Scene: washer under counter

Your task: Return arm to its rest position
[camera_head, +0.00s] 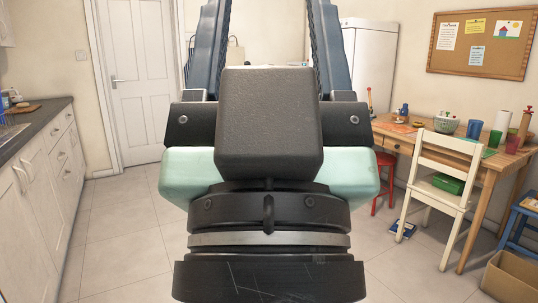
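My gripper (266,12) fills the middle of the head view, close to the camera and pointing away from it. Its two blue fingers stand well apart at the sides of a black block. The wall and a white surface show through the gap, and no held thing is seen between the fingers. The finger ends are cut off by the top edge of the view. Pale green casing shows on both sides of the block, with black and metal rings of my wrist below. The rest of my arm is out of view.
A counter with drawers (40,180) runs along the left. A white door (138,85) is behind. A wooden table (478,160) with cups and a bowl is at right, with a cream chair (438,195) and red stool (386,182). Floor tiles (115,235) are clear left of my arm.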

